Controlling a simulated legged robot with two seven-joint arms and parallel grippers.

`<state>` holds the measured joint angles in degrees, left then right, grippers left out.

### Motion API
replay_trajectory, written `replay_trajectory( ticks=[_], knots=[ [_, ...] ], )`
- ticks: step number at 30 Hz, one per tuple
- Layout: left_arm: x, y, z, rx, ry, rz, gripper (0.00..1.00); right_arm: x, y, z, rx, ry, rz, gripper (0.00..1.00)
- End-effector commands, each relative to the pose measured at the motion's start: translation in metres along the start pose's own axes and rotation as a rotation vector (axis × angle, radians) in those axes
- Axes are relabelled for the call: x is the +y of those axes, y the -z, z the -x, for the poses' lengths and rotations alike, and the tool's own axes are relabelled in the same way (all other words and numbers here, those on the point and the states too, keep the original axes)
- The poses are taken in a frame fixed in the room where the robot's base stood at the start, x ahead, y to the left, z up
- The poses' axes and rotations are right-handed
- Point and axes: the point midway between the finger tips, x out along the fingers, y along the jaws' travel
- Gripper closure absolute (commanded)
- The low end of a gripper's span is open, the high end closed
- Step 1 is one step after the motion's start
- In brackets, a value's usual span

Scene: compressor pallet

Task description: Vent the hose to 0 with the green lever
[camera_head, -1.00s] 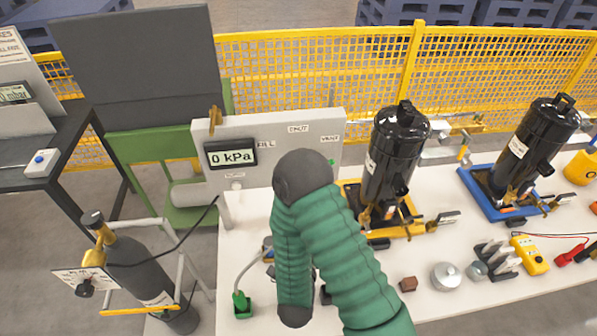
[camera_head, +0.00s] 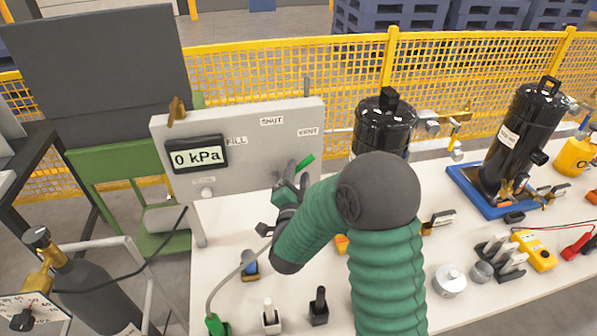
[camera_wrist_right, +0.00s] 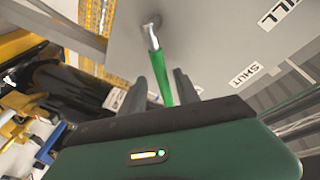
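The green lever (camera_head: 305,162) is on the grey panel (camera_head: 270,145), tilted up and right just below the VENT label (camera_head: 308,131). The panel display (camera_head: 197,155) reads 0 kPa. My right gripper (camera_head: 288,180) is at the panel, at the lever. In the right wrist view the two dark fingers of my right gripper (camera_wrist_right: 161,85) are apart, one on each side of the green lever (camera_wrist_right: 160,78); whether they touch it is unclear. A metal stem joins the lever to the panel. My left gripper is not in view.
A black compressor (camera_head: 380,125) stands right of the panel, partly behind my right arm. Another compressor (camera_head: 520,135) stands farther right on a blue base. A dark gas cylinder (camera_head: 95,295) is at lower left. Small tools and fittings lie on the white table (camera_head: 225,262). A yellow mesh fence (camera_head: 300,70) runs behind.

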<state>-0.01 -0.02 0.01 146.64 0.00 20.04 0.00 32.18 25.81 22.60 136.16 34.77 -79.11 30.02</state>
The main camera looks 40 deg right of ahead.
Motion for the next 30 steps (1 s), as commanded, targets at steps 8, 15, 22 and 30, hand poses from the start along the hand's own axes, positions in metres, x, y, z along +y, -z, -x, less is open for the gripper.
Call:
replay_trajectory(
  ticks=[8, 15, 22, 30],
  knots=[
    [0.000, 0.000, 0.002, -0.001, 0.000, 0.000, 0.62, -0.001, 0.000, -0.025, 0.000, 0.002, 0.000, 0.62],
    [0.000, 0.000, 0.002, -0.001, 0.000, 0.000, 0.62, 0.001, 0.000, -0.026, 0.000, 0.000, -0.001, 0.69],
    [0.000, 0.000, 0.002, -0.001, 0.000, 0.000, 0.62, 0.001, 0.000, -0.025, 0.000, 0.000, -0.001, 0.99],
    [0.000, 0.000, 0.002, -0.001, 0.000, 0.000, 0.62, 0.001, 0.000, -0.025, 0.001, -0.001, -0.001, 1.00]
  ],
)
